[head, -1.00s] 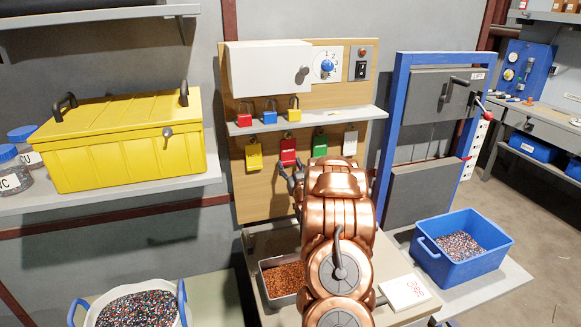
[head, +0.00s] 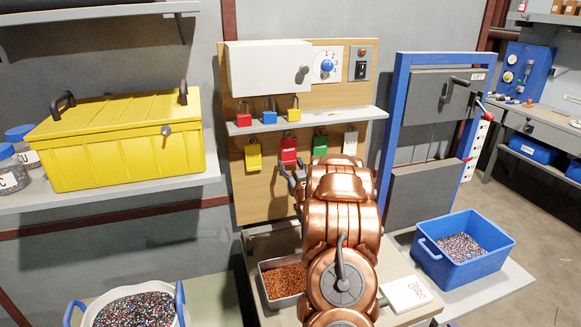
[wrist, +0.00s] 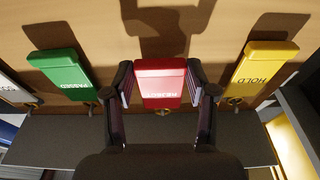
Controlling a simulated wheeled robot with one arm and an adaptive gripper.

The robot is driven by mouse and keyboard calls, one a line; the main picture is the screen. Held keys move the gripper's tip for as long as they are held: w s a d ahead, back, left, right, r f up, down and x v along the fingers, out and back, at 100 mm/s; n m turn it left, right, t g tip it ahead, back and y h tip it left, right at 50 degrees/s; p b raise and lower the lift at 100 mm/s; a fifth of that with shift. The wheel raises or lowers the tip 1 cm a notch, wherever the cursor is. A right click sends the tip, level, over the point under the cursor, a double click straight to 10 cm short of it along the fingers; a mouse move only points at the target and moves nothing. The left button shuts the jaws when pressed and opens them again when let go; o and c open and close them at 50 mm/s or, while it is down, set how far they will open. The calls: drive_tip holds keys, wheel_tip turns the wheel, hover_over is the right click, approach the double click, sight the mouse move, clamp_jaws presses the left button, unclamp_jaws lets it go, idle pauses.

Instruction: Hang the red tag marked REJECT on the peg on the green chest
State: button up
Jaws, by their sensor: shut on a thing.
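The red REJECT tag (wrist: 162,85) hangs on the wooden board, below the shelf; it also shows in the head view (head: 289,151). My gripper (wrist: 162,84) is shut on this tag, with one finger at each side edge. In the head view my gripper (head: 292,178) is partly hidden behind my copper arm. No green chest shows in the head view. A yellow chest (head: 120,145) stands on the left shelf, with a round grey peg-like part (head: 167,131) on its front.
Beside the red tag hang a yellow HOLD tag (wrist: 254,75), a green tag (wrist: 62,75) and a white tag (head: 350,143). The small shelf (head: 310,119) above holds three padlocks. A copper-scrap tray (head: 283,278) and blue bin (head: 463,246) sit below.

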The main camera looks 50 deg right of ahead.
drive_tip(key=shift+s+a+r+b, duration=0.1)
drive_tip(key=shift+s+a+b, duration=0.3)
drive_tip(key=shift+s, duration=0.3)
drive_tip(key=shift+s+a+b, duration=0.35)
drive_tip(key=shift+s, duration=0.35)
drive_tip(key=shift+s+a+r+b, duration=0.1)
drive_tip(key=shift+s+a+b, duration=0.3)
drive_tip(key=shift+s, duration=0.3)
